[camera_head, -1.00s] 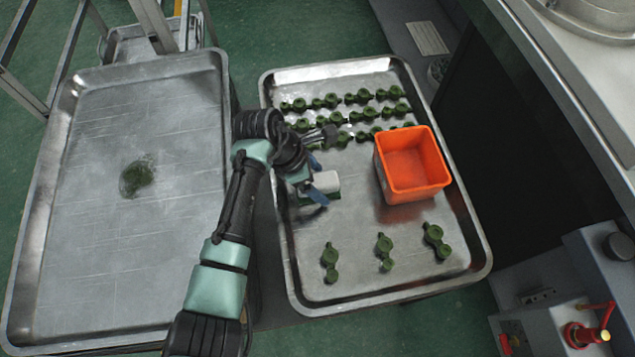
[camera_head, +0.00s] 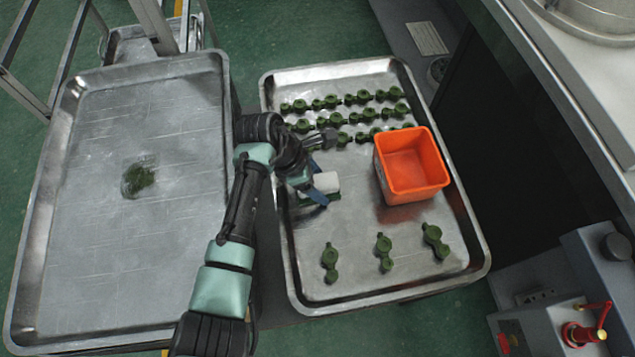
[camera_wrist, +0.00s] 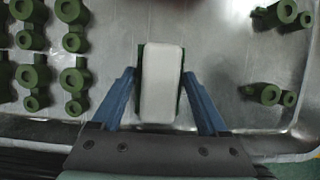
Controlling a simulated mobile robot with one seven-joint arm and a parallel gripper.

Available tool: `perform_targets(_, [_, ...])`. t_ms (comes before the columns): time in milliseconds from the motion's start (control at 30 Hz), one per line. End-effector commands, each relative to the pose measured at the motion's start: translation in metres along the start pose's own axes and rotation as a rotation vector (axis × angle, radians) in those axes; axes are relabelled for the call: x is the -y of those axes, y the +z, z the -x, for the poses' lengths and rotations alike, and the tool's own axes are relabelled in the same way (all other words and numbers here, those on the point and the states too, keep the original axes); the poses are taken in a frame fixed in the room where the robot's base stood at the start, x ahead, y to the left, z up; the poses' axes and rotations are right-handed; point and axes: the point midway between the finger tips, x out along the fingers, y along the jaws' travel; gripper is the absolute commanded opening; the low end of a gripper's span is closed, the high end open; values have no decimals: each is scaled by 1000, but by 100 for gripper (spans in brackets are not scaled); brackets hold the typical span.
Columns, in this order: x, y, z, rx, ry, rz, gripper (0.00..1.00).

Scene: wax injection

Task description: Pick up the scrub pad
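The scrub pad (camera_head: 327,182) is a small white block with a green layer under it. It lies on the right metal tray (camera_head: 300,262), left of the orange bin. In the wrist view the pad (camera_wrist: 161,85) lies lengthwise between the two blue fingers of my gripper (camera_wrist: 160,72).
An orange bin (camera_head: 412,165) stands just right of the pad. Rows of green parts (camera_head: 345,100) fill the tray's far end, and three more (camera_head: 385,252) lie near its front. A left tray (camera_head: 90,250) holds a dark green tangle (camera_head: 139,180).

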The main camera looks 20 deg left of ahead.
Motion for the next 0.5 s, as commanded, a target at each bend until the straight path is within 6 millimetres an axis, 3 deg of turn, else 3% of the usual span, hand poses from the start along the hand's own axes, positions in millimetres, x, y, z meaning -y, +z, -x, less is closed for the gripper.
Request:
perform_targets(33, [0,0,0,0,0,0,52])
perform_targets(200, [0,0,0,0,0,0,21])
perform_targets(500, [-1,0,1,0,3,-1,21])
